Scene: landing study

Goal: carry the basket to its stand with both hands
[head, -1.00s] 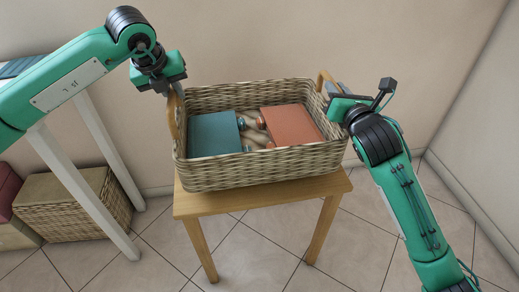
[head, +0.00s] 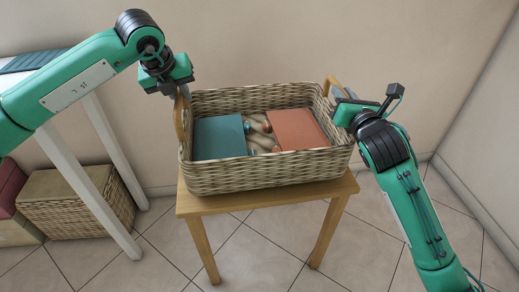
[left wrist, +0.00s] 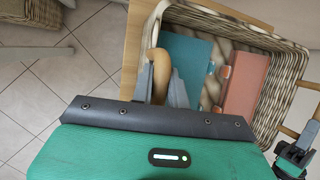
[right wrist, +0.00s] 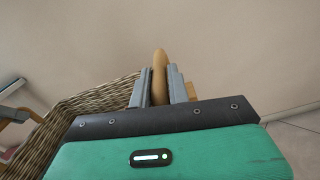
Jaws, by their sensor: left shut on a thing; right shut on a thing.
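The woven basket (head: 270,175) appears upright over the wooden stand (head: 270,203). Whether its underside touches the stand top is hard to tell. My left gripper (head: 183,91) is shut on the basket's left handle (head: 180,122); the left wrist view shows this handle (left wrist: 161,75) between the fingers. My right gripper (head: 341,97) is shut on the right handle (head: 329,84), which also shows between the fingers in the right wrist view (right wrist: 159,75).
A white-legged table (head: 85,170) stands at the left, with a lidded wicker box (head: 75,207) and dark red box (head: 9,185) beneath or beside it. The wall is close behind the stand. Tiled floor (head: 375,235) is clear at the front and right.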

